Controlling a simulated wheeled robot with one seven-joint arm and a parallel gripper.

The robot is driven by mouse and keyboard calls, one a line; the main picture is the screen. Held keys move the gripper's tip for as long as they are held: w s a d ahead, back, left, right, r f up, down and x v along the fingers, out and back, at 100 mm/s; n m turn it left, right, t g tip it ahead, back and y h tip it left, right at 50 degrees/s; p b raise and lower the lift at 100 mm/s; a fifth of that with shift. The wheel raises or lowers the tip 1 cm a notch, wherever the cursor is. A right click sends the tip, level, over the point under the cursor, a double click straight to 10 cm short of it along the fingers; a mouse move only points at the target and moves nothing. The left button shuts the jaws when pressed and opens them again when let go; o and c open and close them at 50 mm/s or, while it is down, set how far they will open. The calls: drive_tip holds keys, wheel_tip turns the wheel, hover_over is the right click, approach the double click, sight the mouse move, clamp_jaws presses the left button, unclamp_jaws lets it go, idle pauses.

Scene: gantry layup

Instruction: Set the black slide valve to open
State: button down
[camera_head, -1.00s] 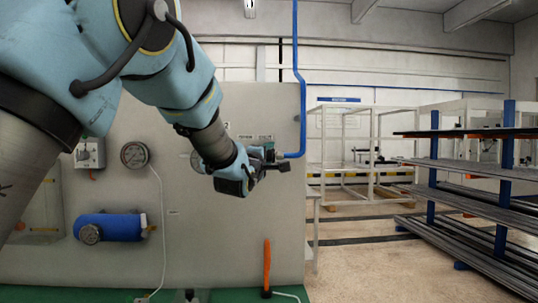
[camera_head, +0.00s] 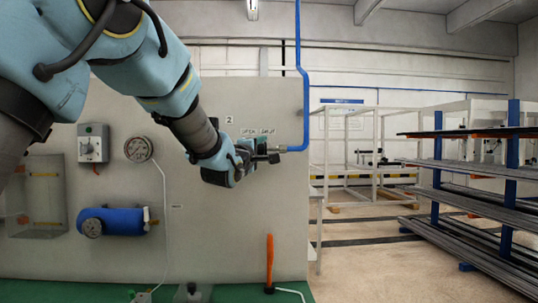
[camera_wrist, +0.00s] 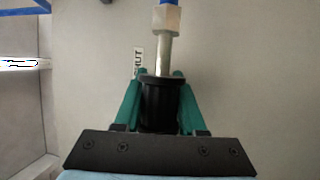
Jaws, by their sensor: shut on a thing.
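The black slide valve (camera_wrist: 160,104) is a dark ribbed cylinder on a metal pipe end, seen in the wrist view. My gripper (camera_wrist: 160,78) has green fingers on both sides of it and is shut on it. In the head view my gripper (camera_head: 262,150) is at the panel's upper right, by the end of the blue pipe, and hides most of the valve. Two small labels, too small to read fully, sit above it. In the wrist view a label (camera_wrist: 138,63) ending in "HUT" shows beside the metal stem (camera_wrist: 163,52).
The grey panel (camera_head: 215,240) carries a gauge (camera_head: 138,149), a switch box (camera_head: 93,143), a blue cylinder (camera_head: 122,222) and an orange-handled lever (camera_head: 269,262). A blue pipe (camera_head: 304,75) runs down to the valve. A rack of dark bars (camera_head: 470,200) stands at right.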

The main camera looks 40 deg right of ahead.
drive_tip(key=shift+w+a+f, duration=0.1)
drive_tip(key=shift+w+a, duration=0.05)
drive_tip(key=shift+w, duration=0.05)
drive_tip(key=c, duration=0.7)
unclamp_jaws()
drive_tip(key=shift+a, duration=0.15)
drive_tip(key=shift+c, duration=0.2)
drive_tip(key=shift+o, duration=1.4)
drive_tip(key=b+v, duration=0.4)
drive_tip(key=v, duration=0.6)
drive_tip(key=shift+s+a, duration=0.25)
